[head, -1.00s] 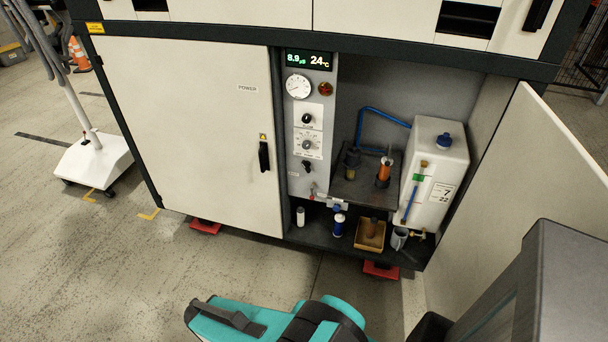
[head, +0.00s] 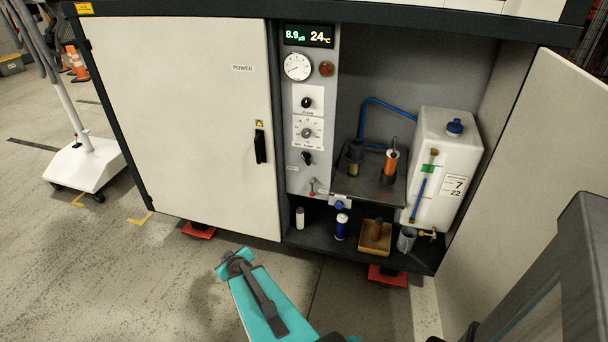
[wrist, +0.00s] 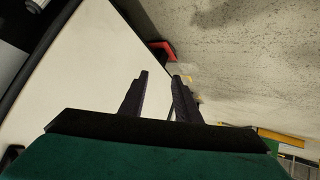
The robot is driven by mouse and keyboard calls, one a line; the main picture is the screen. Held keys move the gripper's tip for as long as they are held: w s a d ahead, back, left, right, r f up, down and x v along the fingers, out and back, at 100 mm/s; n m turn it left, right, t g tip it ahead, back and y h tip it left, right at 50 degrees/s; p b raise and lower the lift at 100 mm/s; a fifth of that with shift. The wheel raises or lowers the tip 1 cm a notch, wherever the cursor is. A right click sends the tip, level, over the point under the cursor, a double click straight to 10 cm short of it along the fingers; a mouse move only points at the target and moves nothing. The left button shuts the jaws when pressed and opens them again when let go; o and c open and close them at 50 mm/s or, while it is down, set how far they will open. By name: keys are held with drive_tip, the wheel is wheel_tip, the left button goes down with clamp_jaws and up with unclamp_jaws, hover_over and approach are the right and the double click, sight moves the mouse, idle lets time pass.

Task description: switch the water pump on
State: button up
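The grey control panel (head: 294,120) is in the open bay of the cabinet in the head view. The small lettering is unreadable, so I cannot tell which control is the pump's. My gripper (head: 228,262) is low in front of the cabinet, left of and below the panel. In the wrist view its two fingers (wrist: 160,78) are apart and empty.
The closed left door (head: 190,130) has a black handle (head: 260,147). The open right door (head: 540,150) stands out on the right. A white tank (head: 440,165), a tan tray (head: 376,237) and several small items fill the bay. Floor in front is clear.

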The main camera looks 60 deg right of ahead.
drive_tip(key=s+d+r+m+t+h+b, duration=0.1)
drive_tip(key=s+d+r+h+b, duration=0.2)
drive_tip(key=d, duration=0.6)
drive_tip(key=s+d+r+m+t+h+b, duration=0.15)
drive_tip(key=d+r+h+b, duration=0.3)
drive_tip(key=d, duration=0.45)
drive_tip(key=s+d+r+m+g+h+b, duration=0.1)
drive_tip(key=s+d+r+h+b, duration=0.2)
drive_tip(key=s+d+r+h, duration=0.4)
drive_tip(key=s+d+r, duration=0.2)
drive_tip(key=s+r, duration=0.1)
drive_tip(key=shift+s+b, duration=0.2)
drive_tip(key=shift+b, duration=0.15)
drive_tip(key=shift+w+d, duration=0.1)
drive_tip(key=shift+d, duration=0.1)
drive_tip(key=b+x, duration=0.2)
drive_tip(key=b, duration=0.2)
drive_tip(key=shift+w+d+b, duration=0.2)
drive_tip(key=shift+d+b, duration=0.1)
drive_tip(key=shift+d, duration=0.05)
drive_tip(key=b+x, duration=0.2)
drive_tip(key=b, duration=0.5)
drive_tip(key=shift+w+d+r, duration=0.1)
drive_tip(key=shift+d, duration=0.05)
